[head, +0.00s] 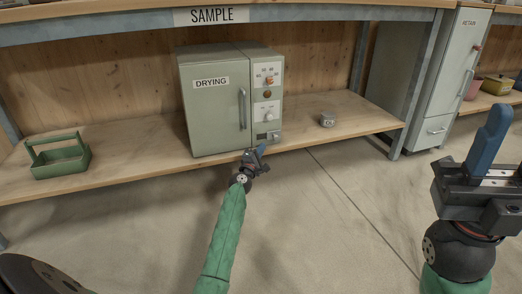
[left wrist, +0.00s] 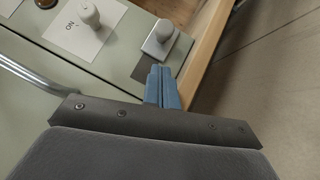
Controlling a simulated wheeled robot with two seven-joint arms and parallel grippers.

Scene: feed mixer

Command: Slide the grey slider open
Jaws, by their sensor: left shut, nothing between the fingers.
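The grey slider is a small light block with a rounded knob on a dark plate, low on the front panel of the drying cabinet (head: 210,115). In the left wrist view the slider (left wrist: 160,40) is just beyond my fingertips. In the head view it (head: 275,135) is small, near the panel's lower right. My left gripper (head: 262,150) is shut and empty, just below the slider plate. Its blue fingers (left wrist: 161,72) overlap the dark plate's near edge in the wrist view; I cannot tell whether they touch. My right gripper (head: 491,140) is far right; its finger gap is hidden.
The cabinet has a vertical door handle (head: 242,108) and knobs above the slider, including the ON knob (left wrist: 88,14). A tall cabinet (head: 445,80) is at right. The floor in front is clear.

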